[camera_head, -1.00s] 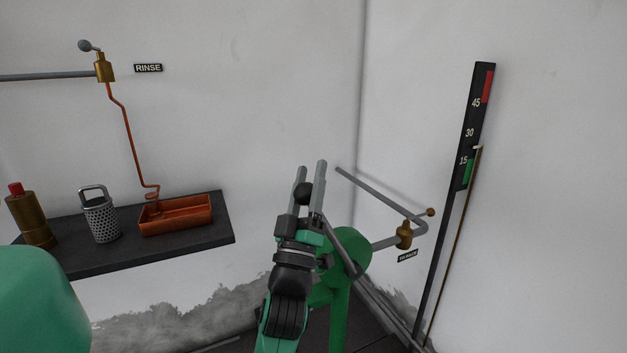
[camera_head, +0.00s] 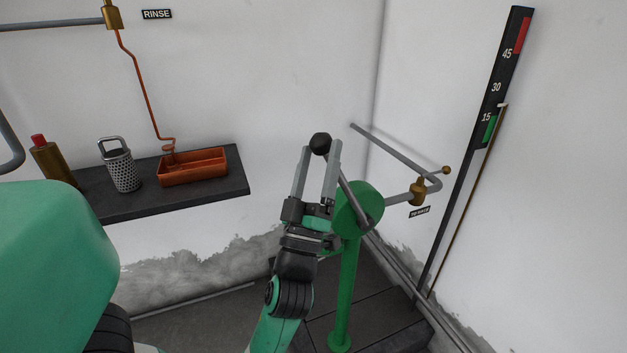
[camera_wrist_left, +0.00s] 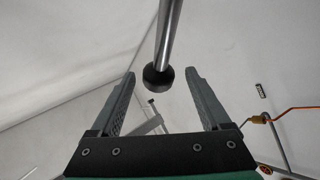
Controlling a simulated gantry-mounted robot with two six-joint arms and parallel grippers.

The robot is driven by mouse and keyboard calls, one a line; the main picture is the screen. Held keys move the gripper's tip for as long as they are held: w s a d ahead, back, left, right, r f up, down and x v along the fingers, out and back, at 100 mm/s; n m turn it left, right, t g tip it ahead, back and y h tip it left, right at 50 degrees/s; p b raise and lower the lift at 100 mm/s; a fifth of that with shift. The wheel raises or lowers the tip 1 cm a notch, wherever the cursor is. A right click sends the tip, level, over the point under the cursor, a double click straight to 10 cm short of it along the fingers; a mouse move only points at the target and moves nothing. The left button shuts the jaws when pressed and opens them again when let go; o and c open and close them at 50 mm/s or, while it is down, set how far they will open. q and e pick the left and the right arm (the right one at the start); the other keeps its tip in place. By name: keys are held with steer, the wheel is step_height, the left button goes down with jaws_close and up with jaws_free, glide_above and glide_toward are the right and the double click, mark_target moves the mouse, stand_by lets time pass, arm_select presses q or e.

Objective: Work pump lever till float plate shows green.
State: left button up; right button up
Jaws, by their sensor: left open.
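The pump (camera_head: 357,208) is a green drum on a green post. Its grey lever slants up and left to a black ball knob (camera_head: 320,143). My left gripper (camera_head: 320,155) is open, with the knob level with its fingertips. In the left wrist view the knob (camera_wrist_left: 158,78) sits between the spread fingertips, apart from both, with the rod running upward. The black gauge board (camera_head: 502,87) on the right wall has a red band at the top and a green band (camera_head: 490,129) by the 15. A white pointer (camera_head: 502,105) stands between 15 and 30, just above the green.
A dark shelf (camera_head: 220,196) on the left carries an orange tray (camera_head: 193,176), a perforated metal can (camera_head: 122,171) and a brass bottle (camera_head: 52,163) with a red cap. A grey pipe with a brass valve (camera_head: 419,190) runs from the pump along the right wall.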

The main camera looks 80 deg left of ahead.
arm_select(q)
steer(key=v, duration=0.6)
stand_by(1.1)
